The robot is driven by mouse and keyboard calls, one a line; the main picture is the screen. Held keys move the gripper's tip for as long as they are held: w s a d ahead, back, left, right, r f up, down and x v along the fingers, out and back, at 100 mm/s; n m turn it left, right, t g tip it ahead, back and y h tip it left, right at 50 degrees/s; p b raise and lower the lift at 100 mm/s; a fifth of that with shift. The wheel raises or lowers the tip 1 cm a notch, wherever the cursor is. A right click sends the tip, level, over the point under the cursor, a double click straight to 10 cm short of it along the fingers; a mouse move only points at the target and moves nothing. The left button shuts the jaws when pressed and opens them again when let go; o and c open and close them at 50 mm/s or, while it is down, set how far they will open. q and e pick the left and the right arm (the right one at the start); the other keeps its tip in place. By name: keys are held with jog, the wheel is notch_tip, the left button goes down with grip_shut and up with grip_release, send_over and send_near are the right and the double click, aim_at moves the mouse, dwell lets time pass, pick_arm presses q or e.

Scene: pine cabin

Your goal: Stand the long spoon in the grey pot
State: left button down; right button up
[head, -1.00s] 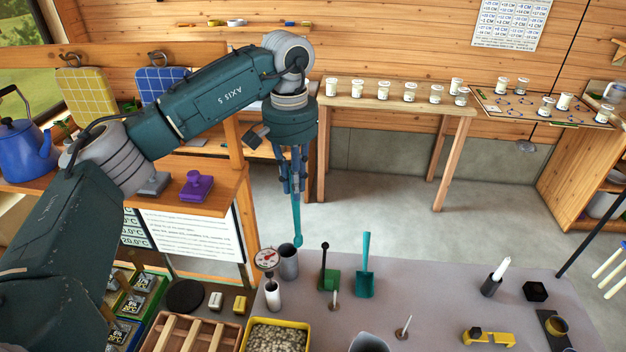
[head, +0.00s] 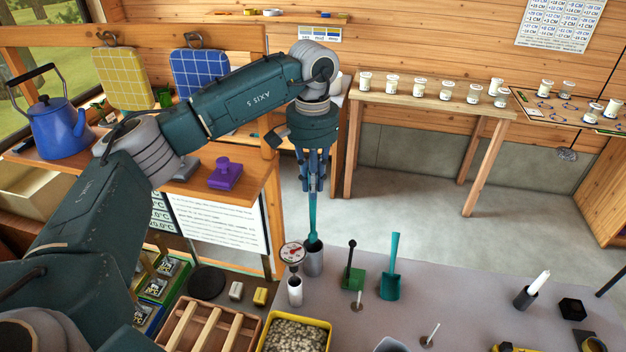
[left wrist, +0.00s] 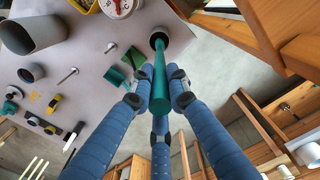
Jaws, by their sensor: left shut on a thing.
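The long teal spoon (head: 312,215) hangs almost upright from my left gripper (head: 312,183), which is shut on its upper part. The grey pot (head: 314,262), a narrow cylinder, stands at the table's far left edge. The spoon's lower end is at the pot's mouth and overlaps its rim in the head view. In the left wrist view, the spoon (left wrist: 160,75) runs between the fingers of the gripper (left wrist: 160,95) to the dark opening of the pot (left wrist: 158,38). How far the tip is inside is hard to tell. My right gripper is out of view.
A white cylinder with a red-and-white dial (head: 291,252) stands close to the pot's left. A green block with a black handle (head: 354,278) and a teal scoop (head: 391,280) stand to its right. A yellow tray of pebbles (head: 325,329) is in front.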

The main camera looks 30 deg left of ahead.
pick_arm(q)
notch_tip(320, 180, down, 3)
jog(key=shift+d+r+b, duration=0.1)
jog(key=shift+r+b, duration=0.1)
jog(key=shift+b, duration=0.55)
jog(key=shift+f+b, duration=2.25)
jog(key=shift+f, duration=1.2)
jog(key=c, duration=1.6)
grip_release()
jog(key=shift+r, duration=0.1)
jog(key=shift+r+p, duration=1.9)
jog(key=shift+r, duration=1.1)
